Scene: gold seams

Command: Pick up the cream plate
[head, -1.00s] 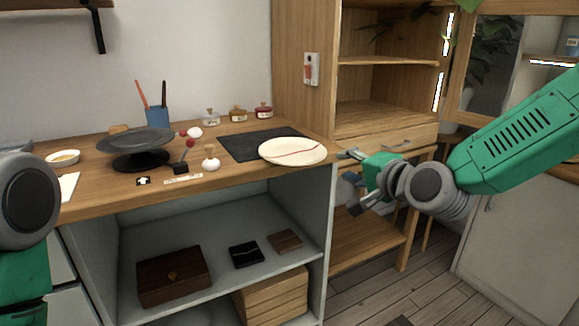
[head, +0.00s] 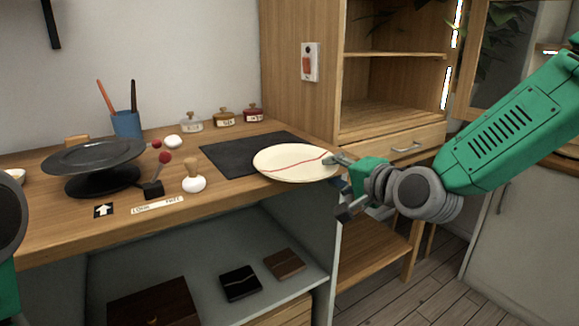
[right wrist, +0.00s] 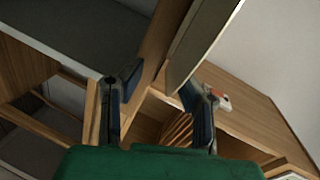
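The cream plate (head: 290,163) with a red line across it lies at the right front corner of the wooden worktop, its right rim reaching the edge. It also shows edge-on in the right wrist view (right wrist: 198,40), near the right-hand finger. My right gripper (head: 338,186) is open at the plate's right rim. Its upper finger is at the rim and its lower finger is below worktop level. The right wrist view shows the two fingers apart (right wrist: 160,85); I cannot tell whether either touches the plate. My left gripper is out of view.
The plate partly overlaps a dark mat (head: 245,152) on the worktop (head: 70,228). A black turntable (head: 92,160), a white-based brush (head: 193,180) and a blue pen cup (head: 127,124) stand to the left. A wooden cabinet (head: 395,100) rises behind my right arm.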

